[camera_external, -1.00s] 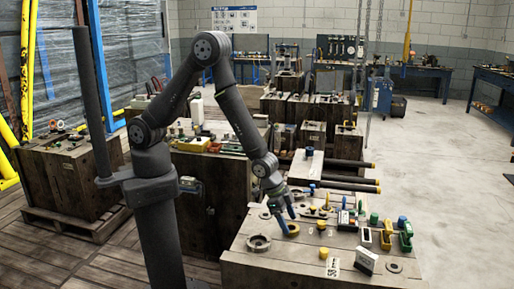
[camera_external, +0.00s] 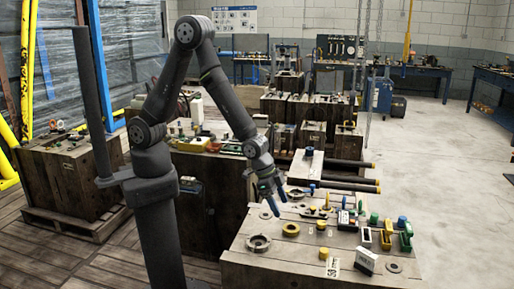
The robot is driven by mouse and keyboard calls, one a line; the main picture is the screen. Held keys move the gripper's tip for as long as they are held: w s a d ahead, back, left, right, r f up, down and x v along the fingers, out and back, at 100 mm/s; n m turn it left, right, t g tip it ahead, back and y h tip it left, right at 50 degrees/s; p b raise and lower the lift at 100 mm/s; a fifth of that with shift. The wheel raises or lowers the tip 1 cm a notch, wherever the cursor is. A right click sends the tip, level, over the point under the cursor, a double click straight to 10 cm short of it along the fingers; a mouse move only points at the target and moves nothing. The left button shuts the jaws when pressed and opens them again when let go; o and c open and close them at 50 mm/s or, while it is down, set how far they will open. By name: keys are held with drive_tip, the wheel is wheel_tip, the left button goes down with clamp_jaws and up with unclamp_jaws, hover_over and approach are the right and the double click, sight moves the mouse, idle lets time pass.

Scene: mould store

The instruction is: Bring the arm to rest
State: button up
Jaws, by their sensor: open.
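My gripper (camera_external: 272,190) is open and empty, raised above the left part of the wooden bench top (camera_external: 262,273). Its blue fingers point down. A yellow ring (camera_external: 291,229) lies on the bench below and to the right of the fingertips, apart from them. A round grey metal piece (camera_external: 258,243) lies on the bench to the left of the ring.
Several small parts crowd the bench's right side, among them a yellow-topped cylinder (camera_external: 323,253), a white block (camera_external: 367,260) and a green holder (camera_external: 405,240). Dark bars (camera_external: 350,185) stick out behind the bench. The concrete floor (camera_external: 445,170) to the right is clear.

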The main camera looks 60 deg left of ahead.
drive_tip(key=x, duration=0.8)
drive_tip(key=shift+w, duration=0.1)
wheel_tip(320, 180, up, 4)
drive_tip(key=shift+r, duration=0.15)
drive_tip(key=s+d+r, duration=0.2)
drive_tip(key=s+r, duration=0.4)
drive_tip(key=s, duration=0.5)
drive_tip(key=w+a+n+y, duration=0.1)
drive_tip(key=w+a+n, duration=0.1)
drive_tip(key=w+a, duration=0.4)
drive_tip(key=w+a+n+t+y, duration=0.1)
drive_tip(key=w+a+n, duration=0.2)
drive_tip(key=w, duration=1.3)
drive_tip(key=w+a+r+n+t+y, duration=0.1)
drive_tip(key=w+a+n, duration=0.1)
drive_tip(key=w+a, duration=0.6)
drive_tip(key=shift+w+a+n, duration=0.3)
drive_tip(key=shift+w+a, duration=0.1)
drive_tip(key=shift+w, duration=1.45)
drive_tip(key=shift+r, duration=0.1)
